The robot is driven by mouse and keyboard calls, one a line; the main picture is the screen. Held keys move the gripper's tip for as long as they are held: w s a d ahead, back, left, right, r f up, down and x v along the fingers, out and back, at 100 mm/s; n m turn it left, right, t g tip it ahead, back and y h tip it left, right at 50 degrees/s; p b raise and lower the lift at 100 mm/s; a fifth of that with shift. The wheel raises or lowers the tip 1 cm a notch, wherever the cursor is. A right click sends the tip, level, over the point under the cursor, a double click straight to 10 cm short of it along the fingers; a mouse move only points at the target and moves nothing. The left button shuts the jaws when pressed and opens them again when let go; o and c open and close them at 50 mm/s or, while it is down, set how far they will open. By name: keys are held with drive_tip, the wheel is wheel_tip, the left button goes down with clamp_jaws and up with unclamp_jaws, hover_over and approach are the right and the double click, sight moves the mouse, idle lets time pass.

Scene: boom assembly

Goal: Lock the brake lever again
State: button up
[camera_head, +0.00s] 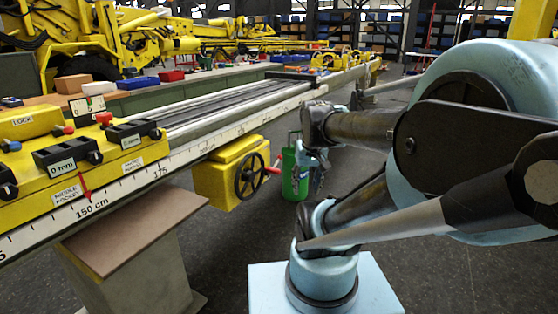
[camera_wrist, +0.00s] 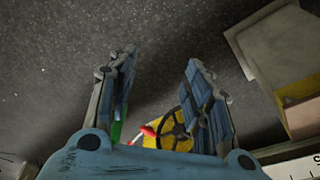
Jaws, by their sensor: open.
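My gripper (camera_wrist: 158,75) is open, with nothing between its fingers in the wrist view. In the head view my gripper (camera_head: 320,172) hangs beyond the rail, right of a yellow box (camera_head: 222,180) with a dark handwheel (camera_head: 250,176). A red handle (camera_head: 274,170) sticks out at the wheel's right. In the wrist view the red handle (camera_wrist: 149,131) and handwheel (camera_wrist: 176,128) show low between the fingers, partly hidden. On the yellow panel at left are a LOCK label (camera_head: 22,121) and small red-tipped levers (camera_head: 64,129). I cannot tell which part is the brake lever.
A long rail with a centimetre scale (camera_head: 140,178) runs from lower left to the back. A green cylinder (camera_head: 294,172) stands behind my gripper. A brown-topped stand (camera_head: 130,225) supports the near rail. The dark floor beyond is mostly open.

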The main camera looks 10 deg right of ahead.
drive_tip(key=w+r, duration=0.3)
drive_tip(key=w, duration=0.5)
drive_tip(key=w+r, duration=0.4)
drive_tip(key=w, duration=0.3)
drive_tip(key=m+t+y, duration=0.1)
drive_tip(key=t+y, duration=0.1)
hover_over(280, 156)
drive_tip(key=s+d, duration=0.3)
drive_tip(key=s, duration=0.2)
wheel_tip(280, 156, down, 14)
drive_tip(key=x, duration=1.6)
drive_tip(key=shift+w+d+f, duration=0.1)
drive_tip(key=shift+w+f, duration=0.15)
drive_tip(key=shift+f, duration=0.05)
clamp_jaws()
drive_tip(key=shift+d, duration=0.15)
